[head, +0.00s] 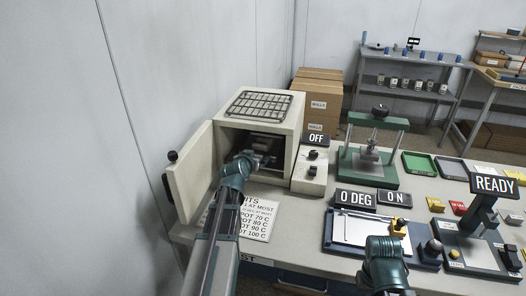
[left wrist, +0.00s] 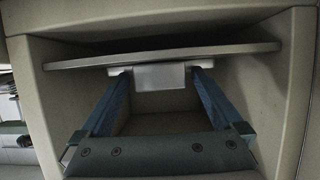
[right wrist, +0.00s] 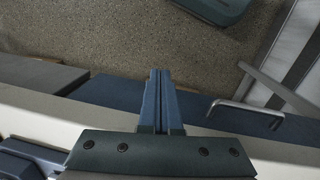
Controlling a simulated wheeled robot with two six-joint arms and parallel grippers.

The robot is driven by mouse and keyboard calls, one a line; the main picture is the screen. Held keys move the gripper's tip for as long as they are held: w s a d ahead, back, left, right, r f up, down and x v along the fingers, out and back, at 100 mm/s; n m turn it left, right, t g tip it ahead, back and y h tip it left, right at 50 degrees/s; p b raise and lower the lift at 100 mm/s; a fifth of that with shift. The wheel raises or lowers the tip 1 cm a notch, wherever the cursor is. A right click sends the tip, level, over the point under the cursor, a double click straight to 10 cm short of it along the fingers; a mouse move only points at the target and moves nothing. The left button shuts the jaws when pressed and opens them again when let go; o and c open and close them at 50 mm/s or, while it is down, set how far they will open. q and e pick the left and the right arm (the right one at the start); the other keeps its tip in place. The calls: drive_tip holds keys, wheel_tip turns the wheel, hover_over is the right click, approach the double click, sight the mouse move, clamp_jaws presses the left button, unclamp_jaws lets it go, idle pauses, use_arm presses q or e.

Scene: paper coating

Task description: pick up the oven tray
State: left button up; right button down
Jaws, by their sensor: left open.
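The oven tray (left wrist: 240,50) is a thin grey plate inside the oven chamber, with a pale tab (left wrist: 160,76) at its front in the left wrist view. The beige oven (head: 282,153) stands at the left end of the bench with its door (head: 192,180) swung open to the left. My left gripper (head: 262,160) is at the oven mouth. In the left wrist view its open fingers (left wrist: 160,78) stand on either side of the tab, with no clear grip on it. My right gripper (right wrist: 159,75) has its fingers together and empty, above the bench's front edge.
A wire rack (head: 258,104) lies on the oven's top. An instruction sheet (head: 258,222) lies before the oven. The oven control box (head: 310,172) reads OFF. A green press (head: 368,168) and a blue coating plate (head: 350,232) stand to the right.

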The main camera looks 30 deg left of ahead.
use_arm(q)
drive_tip(key=shift+c, duration=0.3)
drive_tip(key=c, duration=1.4)
drive_tip(key=shift+r, duration=0.1)
drive_tip(key=shift+c, duration=0.2)
